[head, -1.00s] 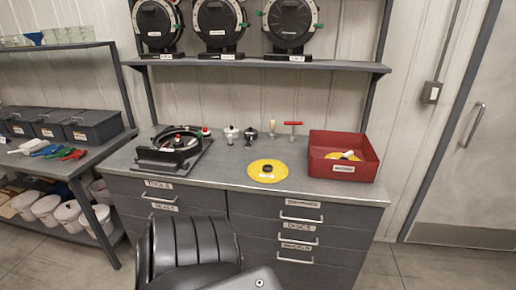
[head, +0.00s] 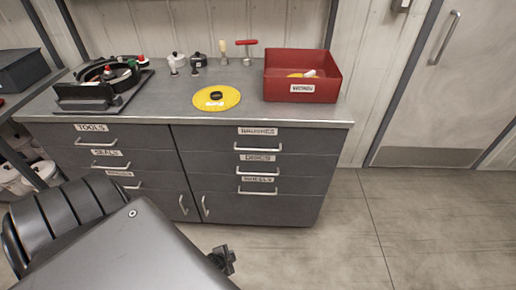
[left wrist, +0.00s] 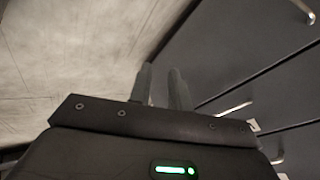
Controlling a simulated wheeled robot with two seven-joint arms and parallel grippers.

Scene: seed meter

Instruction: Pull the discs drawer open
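The discs drawer (head: 300,164) is the middle of the three right-hand drawers in the grey bench, under the label DISCS. It is closed, flush with its neighbours, and its bar handle (head: 257,173) is bare. My left gripper (head: 228,258) is low in front of the bench, partly hidden behind my own arm and apart from the handles. In the left wrist view, the two fingers of my left gripper (left wrist: 162,80) stand apart with nothing between them. Drawer fronts and a handle (left wrist: 235,109) lie to their right; I cannot tell which drawer that is. My right gripper is not in view.
The brushes drawer (head: 300,142) above and wheels drawer (head: 295,184) below are closed. On the bench top are a yellow disc (head: 205,104), a red bin (head: 280,88) and a black device (head: 85,104). The floor (head: 410,220) to the right is clear.

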